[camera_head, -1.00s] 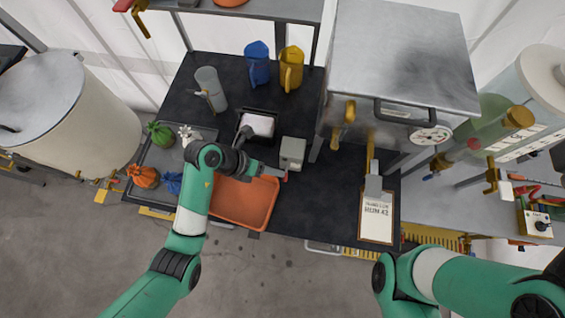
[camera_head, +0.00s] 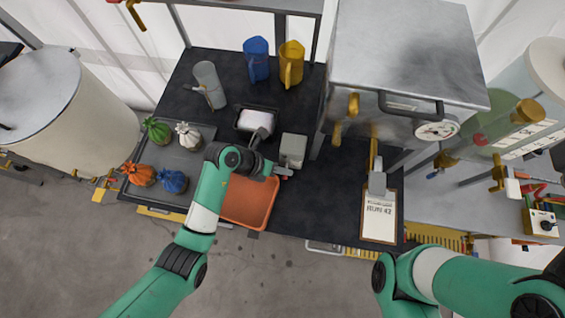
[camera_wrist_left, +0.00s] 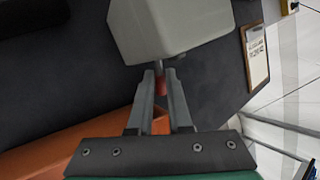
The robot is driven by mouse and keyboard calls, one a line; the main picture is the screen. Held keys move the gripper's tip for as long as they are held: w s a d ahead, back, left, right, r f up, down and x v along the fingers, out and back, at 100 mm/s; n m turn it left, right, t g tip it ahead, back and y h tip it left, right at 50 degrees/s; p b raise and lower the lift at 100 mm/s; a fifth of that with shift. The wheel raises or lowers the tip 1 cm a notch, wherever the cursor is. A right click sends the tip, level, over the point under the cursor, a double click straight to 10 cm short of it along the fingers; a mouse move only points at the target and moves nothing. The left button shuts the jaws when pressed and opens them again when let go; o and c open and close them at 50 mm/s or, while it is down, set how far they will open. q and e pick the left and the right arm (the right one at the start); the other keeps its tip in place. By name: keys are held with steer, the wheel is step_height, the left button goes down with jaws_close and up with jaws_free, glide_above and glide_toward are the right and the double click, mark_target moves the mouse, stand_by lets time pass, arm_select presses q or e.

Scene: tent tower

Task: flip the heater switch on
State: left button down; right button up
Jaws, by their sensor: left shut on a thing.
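The heater switch is on a small grey box (camera_head: 293,150) on the black bench, left of the big metal tank. In the left wrist view the grey box (camera_wrist_left: 170,30) is just ahead of the fingers. A short red-tipped lever (camera_wrist_left: 162,84) sticks out of its near side. My left gripper (camera_head: 284,171) is at the box's front edge. In the left wrist view its two fingers (camera_wrist_left: 160,80) are on either side of the lever, shut on it. In the head view the fingers hide the lever.
An orange tray (camera_head: 250,205) lies below my left wrist. A dark tray (camera_head: 180,160) with several coloured pouches is to the left. A clipboard (camera_head: 379,218) lies to the right. A metal tank (camera_head: 405,50) stands behind. Bare bench lies between box and clipboard.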

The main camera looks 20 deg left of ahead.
arm_select(q)
steer(key=shift+r+g+p, duration=0.4)
steer(key=shift+g+p, duration=0.2)
steer(key=shift+p, duration=0.5)
steer(key=shift+w+n+g, duration=0.1)
steer(key=shift+n+g, duration=0.2)
steer(key=shift+g, duration=0.1)
steer(key=shift+f+g, duration=0.1)
steer(key=shift+g, duration=0.3)
steer(key=n+g+b, duration=0.1)
steer(key=b, duration=0.2)
steer(key=shift+w+g, duration=0.15)
steer(key=shift+g, duration=0.25)
steer(key=shift+r, duration=0.3)
